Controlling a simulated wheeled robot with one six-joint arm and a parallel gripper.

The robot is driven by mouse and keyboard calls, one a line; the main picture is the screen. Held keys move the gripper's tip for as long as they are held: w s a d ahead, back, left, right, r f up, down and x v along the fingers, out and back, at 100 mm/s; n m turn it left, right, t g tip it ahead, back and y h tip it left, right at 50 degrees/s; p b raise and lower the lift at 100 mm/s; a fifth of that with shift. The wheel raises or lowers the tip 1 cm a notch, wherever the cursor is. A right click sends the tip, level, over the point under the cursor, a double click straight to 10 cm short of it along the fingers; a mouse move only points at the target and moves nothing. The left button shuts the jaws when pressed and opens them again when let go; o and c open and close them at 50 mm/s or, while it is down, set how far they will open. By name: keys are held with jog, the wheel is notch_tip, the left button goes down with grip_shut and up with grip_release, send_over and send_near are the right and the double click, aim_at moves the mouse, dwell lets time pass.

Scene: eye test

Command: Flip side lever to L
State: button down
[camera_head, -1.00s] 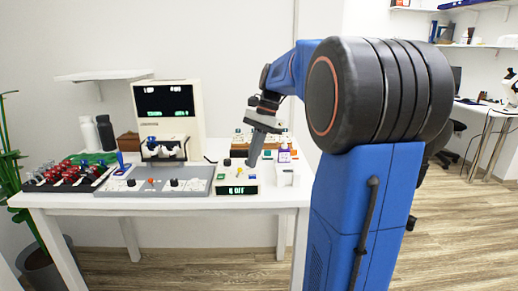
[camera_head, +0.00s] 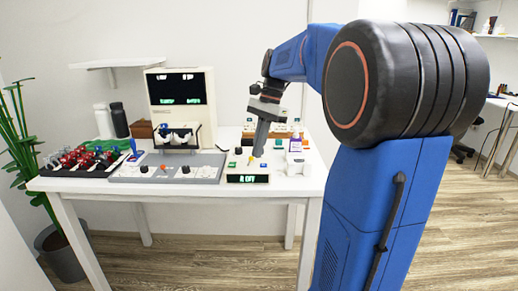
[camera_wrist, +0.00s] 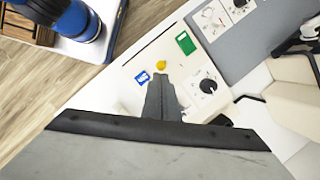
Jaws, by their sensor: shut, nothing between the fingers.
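A white control box (camera_head: 231,172) stands near the front right of the table. Its dark front display (camera_head: 247,179) shows green text that looks like "R OFF". A small yellow lever tip (camera_head: 250,161) stands on its top; in the wrist view the yellow tip (camera_wrist: 161,65) is just beyond my fingertips, between a blue patch (camera_wrist: 142,77) and a green patch (camera_wrist: 186,43). A black knob (camera_wrist: 208,86) is beside them. My gripper (camera_head: 257,153) is shut and empty, pointing down over the box. I cannot tell whether it touches the lever, whose base is hidden.
A grey panel (camera_head: 205,168) with knobs lies left of the box. A white bottle with a purple label (camera_head: 295,144) and a white block (camera_head: 297,163) stand to its right. A monitor unit (camera_head: 181,107) stands behind. The table's front edge is close to the box.

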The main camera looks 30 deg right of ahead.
aim_at(251, 163)
jog(key=shift+w+a+r+g+h, duration=0.2)
jog(key=shift+a+g+h, duration=0.1)
jog(key=shift+h, duration=0.3)
jog(key=shift+w+a+r+g+h, duration=0.1)
jog(key=shift+w+a+g+h, duration=0.1)
jog(key=shift+a+g+h, duration=0.15)
jog(key=shift+w+a+r, duration=0.1)
jog(key=shift+w+a, duration=0.2)
jog(key=shift+r, duration=0.2)
jog(key=shift+r, duration=0.65)
